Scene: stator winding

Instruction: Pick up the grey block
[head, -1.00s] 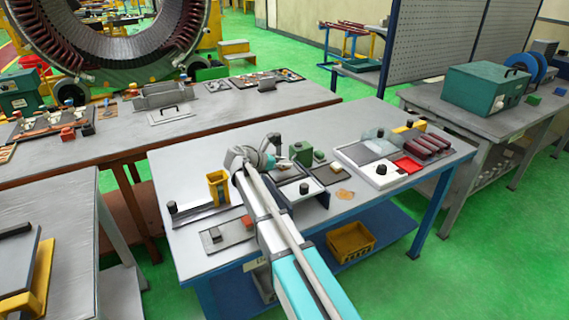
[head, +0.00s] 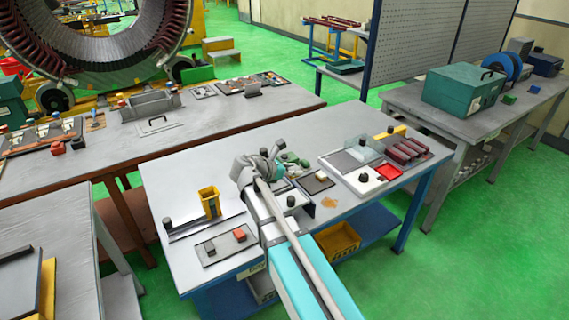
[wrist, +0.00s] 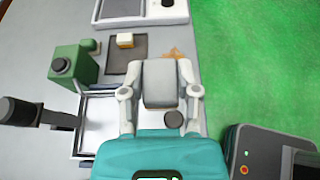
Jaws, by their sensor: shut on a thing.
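In the wrist view, my gripper (wrist: 160,92) has its two pale fingers on either side of a grey block (wrist: 159,84) and is shut on it. The block is seen from above, over the edge of a pale tray (wrist: 97,112). In the head view, my gripper (head: 276,162) is above the far part of the middle table, beside the green parts there. I cannot make out the held block in the head view.
A green box with a black knob (wrist: 72,68) stands left of the gripper. A front tray (head: 225,248) holds a dark block and a red block (head: 239,235). A yellow holder (head: 209,202) stands at left.

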